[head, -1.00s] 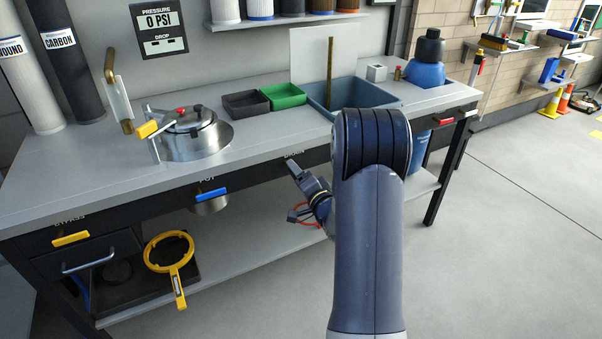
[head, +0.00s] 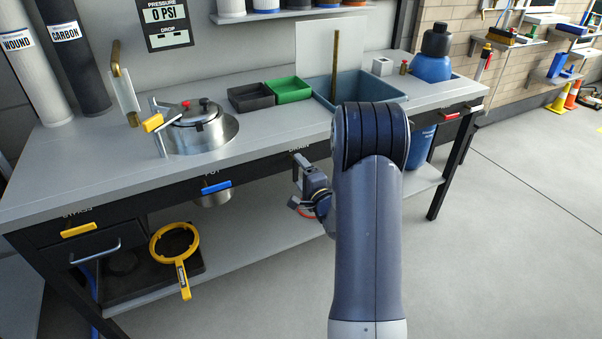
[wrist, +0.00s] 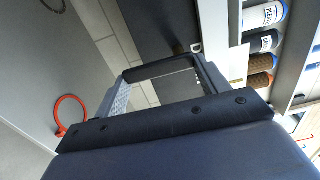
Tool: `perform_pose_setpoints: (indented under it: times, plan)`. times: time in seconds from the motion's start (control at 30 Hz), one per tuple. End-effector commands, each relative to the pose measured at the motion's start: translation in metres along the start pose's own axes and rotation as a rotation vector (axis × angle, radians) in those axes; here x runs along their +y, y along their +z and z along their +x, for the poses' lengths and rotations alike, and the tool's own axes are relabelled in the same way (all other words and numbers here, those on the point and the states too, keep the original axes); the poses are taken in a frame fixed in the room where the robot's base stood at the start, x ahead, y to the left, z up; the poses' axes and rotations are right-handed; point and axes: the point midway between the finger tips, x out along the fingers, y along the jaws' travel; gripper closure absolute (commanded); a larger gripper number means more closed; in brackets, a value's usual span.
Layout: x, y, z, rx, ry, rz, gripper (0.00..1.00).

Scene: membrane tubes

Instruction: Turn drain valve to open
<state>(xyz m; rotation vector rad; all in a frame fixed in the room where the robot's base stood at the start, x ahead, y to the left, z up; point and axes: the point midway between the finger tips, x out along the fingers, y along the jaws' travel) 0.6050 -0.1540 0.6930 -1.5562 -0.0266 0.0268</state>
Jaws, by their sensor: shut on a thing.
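The bench's front edge carries the drain label (head: 298,151), partly cut off by my arm. My gripper (head: 299,178) is just below that label, at the front of the bench. In the wrist view, my gripper (wrist: 160,72) has its two fingers at either end of a short dark bar, which I take to be the drain valve's handle. It is shut on this handle. The valve body is hidden behind the gripper and arm, so its exact angle cannot be told.
A yellow bypass handle (head: 79,230) and a blue handle (head: 216,187) are along the bench front to the left. A red handle (head: 450,116) is to the right. A yellow ring wrench (head: 186,278) is below. A red ring (wrist: 70,114) lies close by.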

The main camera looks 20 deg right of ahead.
Motion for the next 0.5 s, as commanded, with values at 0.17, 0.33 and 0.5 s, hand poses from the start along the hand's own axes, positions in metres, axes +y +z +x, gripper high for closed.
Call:
perform_pose_setpoints:
  times: [0.17, 0.33, 0.5]
  plan:
    - [0.0009, -0.0002, -0.0004, 0.001, 0.002, 0.004, 0.53]
    - [0.0009, -0.0002, -0.0004, 0.001, 0.002, 0.004, 0.24]
    - [0.0006, -0.0001, -0.0002, 0.001, 0.001, 0.002, 0.1]
